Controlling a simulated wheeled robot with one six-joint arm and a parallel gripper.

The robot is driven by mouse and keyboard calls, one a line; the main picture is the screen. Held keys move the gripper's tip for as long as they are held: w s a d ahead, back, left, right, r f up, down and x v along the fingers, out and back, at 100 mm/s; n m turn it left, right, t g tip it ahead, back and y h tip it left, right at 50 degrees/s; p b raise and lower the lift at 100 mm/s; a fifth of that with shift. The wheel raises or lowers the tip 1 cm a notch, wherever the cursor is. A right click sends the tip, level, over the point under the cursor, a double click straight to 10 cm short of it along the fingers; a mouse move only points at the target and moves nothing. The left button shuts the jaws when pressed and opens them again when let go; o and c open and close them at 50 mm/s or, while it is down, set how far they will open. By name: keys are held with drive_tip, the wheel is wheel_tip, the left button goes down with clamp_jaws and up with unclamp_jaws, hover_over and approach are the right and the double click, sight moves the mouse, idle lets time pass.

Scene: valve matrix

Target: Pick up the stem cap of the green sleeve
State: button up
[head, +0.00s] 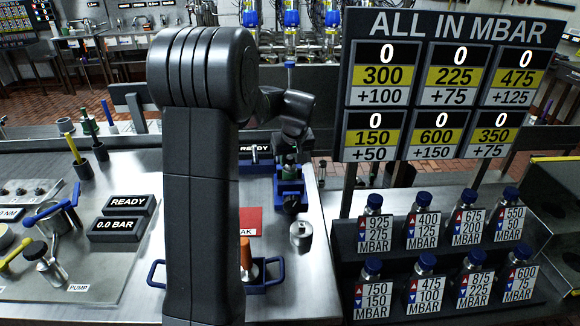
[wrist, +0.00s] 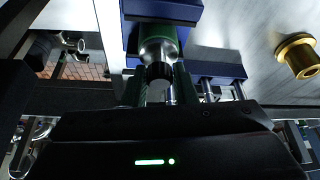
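The green sleeve (wrist: 172,38) is in a blue holder (wrist: 185,10) in the wrist view, with a silver section in front of it. A black-ended stem cap (wrist: 158,72) sticks out of it toward my gripper (wrist: 158,92). The two fingers lie on either side of the cap's end, and I cannot tell whether they touch it. In the head view my gripper (head: 291,150) points down over the green sleeve (head: 291,171) in the blue holder (head: 290,188). The cap is hidden there.
A loose silver cylinder (head: 301,233) stands on the steel bench near the holder. An orange part (head: 246,262) sits in another blue holder to the front left. A brass fitting (wrist: 297,57) shows at right in the wrist view. A rack of labelled bottles (head: 421,224) stands at right.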

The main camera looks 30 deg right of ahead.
clamp_jaws()
